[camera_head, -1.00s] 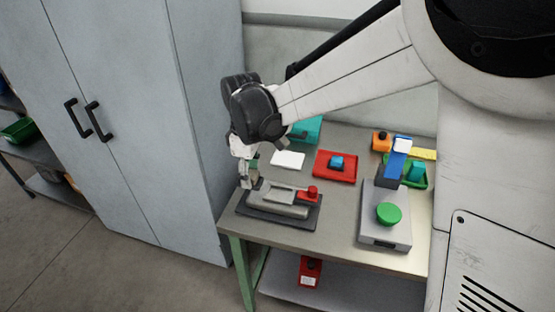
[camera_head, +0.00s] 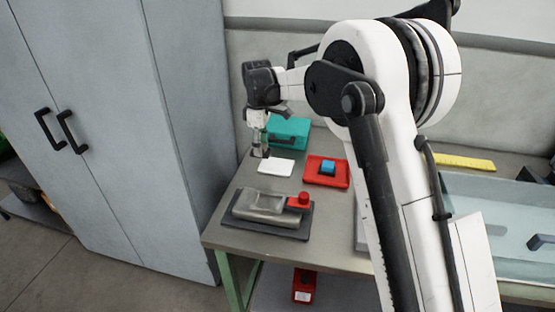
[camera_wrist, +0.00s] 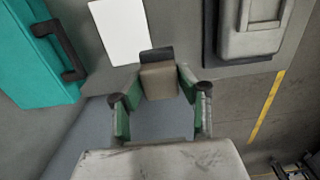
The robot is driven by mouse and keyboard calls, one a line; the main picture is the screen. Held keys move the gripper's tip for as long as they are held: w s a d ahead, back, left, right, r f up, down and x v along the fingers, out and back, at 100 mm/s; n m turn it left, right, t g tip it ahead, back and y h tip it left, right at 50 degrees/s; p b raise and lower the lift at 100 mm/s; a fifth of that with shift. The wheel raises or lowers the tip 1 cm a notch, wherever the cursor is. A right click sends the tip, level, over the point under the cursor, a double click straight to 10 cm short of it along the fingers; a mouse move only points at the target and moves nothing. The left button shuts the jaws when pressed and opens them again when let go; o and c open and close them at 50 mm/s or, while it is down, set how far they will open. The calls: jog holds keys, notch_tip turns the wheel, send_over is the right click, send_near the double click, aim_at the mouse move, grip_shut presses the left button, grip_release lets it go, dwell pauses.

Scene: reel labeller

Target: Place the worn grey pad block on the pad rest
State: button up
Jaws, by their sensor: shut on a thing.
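My gripper (camera_wrist: 160,88) is shut on the grey-beige pad block (camera_wrist: 158,82) in the wrist view, its green-lined fingers on either side. A dark strip (camera_wrist: 156,54) shows at the block's far end; I cannot tell whether it belongs to the block. In the head view my gripper (camera_head: 260,148) is low over the table's left edge, left of the teal case; the block is hardly visible there. A flat white plate (camera_head: 276,167) lies just right of the gripper; it also shows in the wrist view (camera_wrist: 120,30). I cannot tell which thing is the pad rest.
A grey device (camera_head: 260,205) with a red knob (camera_head: 304,198) stands on a dark base at the front. The teal case (camera_head: 290,132) is close behind the gripper. A red tray (camera_head: 341,180) holds a blue block (camera_head: 327,168). A tall cabinet (camera_head: 185,130) stands at left.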

send_over(276, 165)
notch_tip(276, 165, down, 4)
jog(key=shift+f, duration=2.2)
jog(key=shift+f, duration=0.2)
jog(key=o, duration=1.2)
jog(key=shift+r, duration=0.15)
